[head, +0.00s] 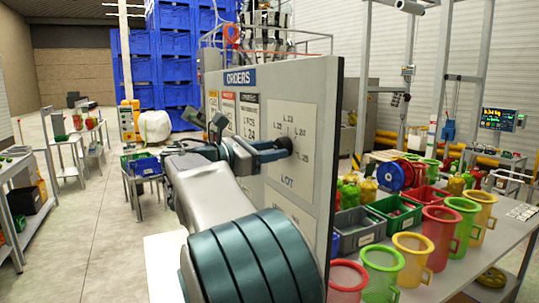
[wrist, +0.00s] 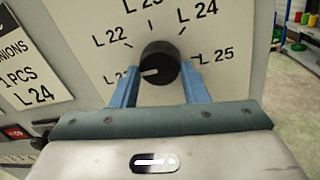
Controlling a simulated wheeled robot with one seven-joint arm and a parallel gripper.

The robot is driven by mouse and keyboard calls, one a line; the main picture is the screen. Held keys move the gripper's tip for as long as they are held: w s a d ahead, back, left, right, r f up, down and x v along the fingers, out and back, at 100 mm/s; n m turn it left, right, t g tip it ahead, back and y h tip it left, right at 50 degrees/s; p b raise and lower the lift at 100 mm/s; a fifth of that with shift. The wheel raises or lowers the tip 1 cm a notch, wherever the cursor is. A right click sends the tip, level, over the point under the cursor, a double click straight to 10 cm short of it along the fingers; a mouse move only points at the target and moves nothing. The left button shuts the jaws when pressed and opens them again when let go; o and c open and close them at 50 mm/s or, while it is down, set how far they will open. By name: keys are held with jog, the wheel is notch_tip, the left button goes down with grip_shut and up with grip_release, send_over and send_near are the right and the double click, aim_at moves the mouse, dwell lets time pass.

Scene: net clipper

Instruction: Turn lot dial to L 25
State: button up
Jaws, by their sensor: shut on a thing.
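The black lot dial (wrist: 160,58) is a round knob on the white LOT panel. Its white pointer mark points left and slightly down, toward a partly hidden label (wrist: 116,78) below L 22 (wrist: 110,39). The L 25 label (wrist: 217,54) is to the right of the knob. My gripper (wrist: 160,74) has its blue fingers on both sides of the knob and is shut on it. In the head view my gripper (head: 270,153) reaches the LOT panel (head: 300,188) from the left, and the dial (head: 285,143) shows at its tip.
The dial is on an upright grey ORDERS board (head: 325,150) with order cards (head: 249,117) left of the dial. Right of the board a table (head: 465,262) holds coloured jugs (head: 437,232) and crates (head: 397,211). Open floor (head: 105,220) is on the left.

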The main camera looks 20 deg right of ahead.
jog(key=m+b, duration=0.4)
jog(key=m, duration=0.2)
jog(key=m+g+b, duration=0.1)
jog(key=m+b, duration=0.3)
jog(key=m, duration=0.3)
jog(key=m+b, duration=0.4)
jog(key=m, duration=0.3)
jog(key=shift+w+g+h+b, duration=0.25)
jog(key=shift+g+h+b, duration=0.05)
jog(key=m+b, duration=0.1)
jog(key=m, duration=0.4)
jog(key=shift+g, duration=0.4)
jog(key=m+b, duration=0.1)
jog(key=m, duration=0.3)
jog(key=shift+r+m, duration=0.15)
jog(key=shift+m, duration=0.25)
jog(key=m, duration=0.4)
jog(key=shift+r+m+b, duration=0.1)
jog(key=shift+m+b, duration=0.2)
jog(key=m+y, duration=0.1)
jog(key=m, duration=0.4)
jog(key=shift+s, duration=0.1)
